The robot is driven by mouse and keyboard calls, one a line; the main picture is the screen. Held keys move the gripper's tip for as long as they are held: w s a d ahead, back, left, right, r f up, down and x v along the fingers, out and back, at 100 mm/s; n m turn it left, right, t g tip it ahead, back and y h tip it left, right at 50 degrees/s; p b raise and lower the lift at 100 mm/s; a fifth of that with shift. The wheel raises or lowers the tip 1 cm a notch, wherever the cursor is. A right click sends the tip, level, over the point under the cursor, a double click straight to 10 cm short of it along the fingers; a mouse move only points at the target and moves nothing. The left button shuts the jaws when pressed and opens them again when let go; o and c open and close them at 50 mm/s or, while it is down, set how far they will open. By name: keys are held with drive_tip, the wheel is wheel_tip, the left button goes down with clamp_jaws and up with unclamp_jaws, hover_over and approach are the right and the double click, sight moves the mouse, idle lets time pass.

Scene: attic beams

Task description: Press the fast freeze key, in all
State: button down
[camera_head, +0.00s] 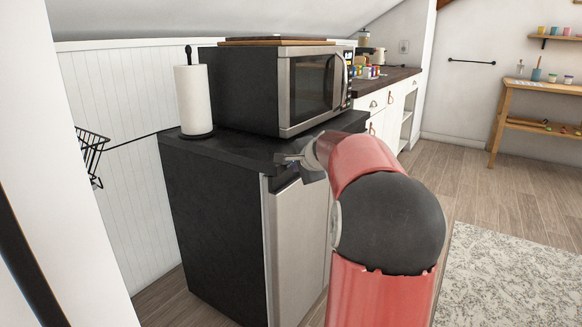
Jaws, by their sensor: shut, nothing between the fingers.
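A dark fridge or freezer cabinet (214,221) with a silver door (297,245) stands in the middle of the head view. My gripper (281,159) is shut and empty. It is at the top front edge of the cabinet, close to the top of the door. I cannot tell whether it touches the cabinet. The fast freeze key cannot be made out; my gripper and my red arm cover part of the cabinet's upper front.
A microwave (245,92) and a paper towel roll (192,99) stand on the cabinet's dark top. A wire basket (91,155) hangs at left. A counter with white drawers (376,105) runs behind. Wood floor and a rug (515,270) lie clear at right.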

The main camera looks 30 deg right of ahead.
drive_tip(key=shift+s+d+b, duration=0.3)
drive_tip(key=shift+s+b, duration=0.35)
drive_tip(key=shift+s, duration=0.15)
drive_tip(key=shift+s+d+b, duration=0.3)
drive_tip(key=shift+s+b, duration=0.25)
drive_tip(key=shift+s, duration=0.25)
drive_tip(key=shift+s+d+b, duration=0.35)
drive_tip(key=shift+s+b, duration=0.2)
drive_tip(key=shift+s, duration=0.2)
drive_tip(key=shift+s+d+b, duration=0.3)
drive_tip(key=shift+s+b, duration=0.25)
drive_tip(key=shift+s, duration=0.25)
